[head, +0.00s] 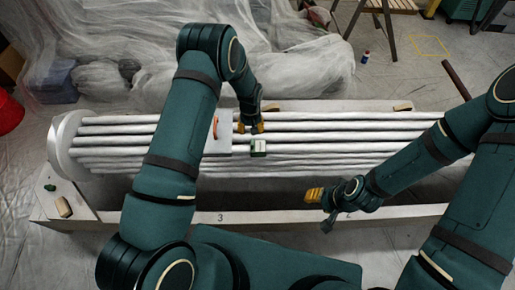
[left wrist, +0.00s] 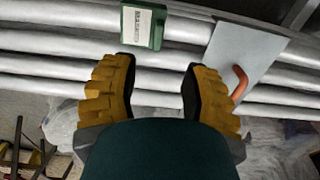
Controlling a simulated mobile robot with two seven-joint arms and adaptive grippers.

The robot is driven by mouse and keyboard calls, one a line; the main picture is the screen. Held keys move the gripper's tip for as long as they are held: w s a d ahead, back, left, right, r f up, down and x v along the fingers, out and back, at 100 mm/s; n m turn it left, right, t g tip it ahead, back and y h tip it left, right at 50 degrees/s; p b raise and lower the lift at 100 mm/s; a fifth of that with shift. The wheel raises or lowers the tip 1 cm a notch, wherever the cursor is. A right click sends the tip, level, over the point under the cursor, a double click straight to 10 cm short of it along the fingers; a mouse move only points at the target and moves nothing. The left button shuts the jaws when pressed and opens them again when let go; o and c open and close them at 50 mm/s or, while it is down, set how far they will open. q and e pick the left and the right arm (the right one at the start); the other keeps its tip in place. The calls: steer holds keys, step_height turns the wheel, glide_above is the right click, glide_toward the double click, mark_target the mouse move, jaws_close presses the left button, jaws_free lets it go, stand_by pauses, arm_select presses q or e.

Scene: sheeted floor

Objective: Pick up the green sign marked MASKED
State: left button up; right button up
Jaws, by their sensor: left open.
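The small green sign (head: 258,148) with a white label lies on the silver pipes, near the middle of the rack. It also shows at the top of the left wrist view (left wrist: 157,30), where its lettering is too small to read. My left gripper (head: 250,127) is just beyond the sign in the head view. In the left wrist view its yellow fingers (left wrist: 160,80) are apart with nothing between them, and the sign sits just past the fingertips. My right gripper (head: 314,195) hangs over the front of the rack, away from the sign; its finger gap is unclear.
A grey plate with an orange handle (left wrist: 240,83) lies on the pipes beside the sign. The rack's front board (head: 250,214) carries a "3". Plastic sheeting (head: 310,75) is heaped behind the rack. A red bin (head: 8,112) stands at far left, and a wooden stool (head: 385,8) behind.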

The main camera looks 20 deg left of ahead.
mark_target(252, 142)
arm_select(q)
step_height(252, 142, down, 4)
steer(key=shift+r+b, duration=0.1)
steer(key=shift+b, duration=0.2)
steer(key=f, duration=0.2)
steer(key=f+b, duration=0.1)
steer(key=f, duration=0.2)
steer(key=shift+s+d+f, duration=0.15)
steer(key=shift+s+d, duration=0.05)
jaws_close()
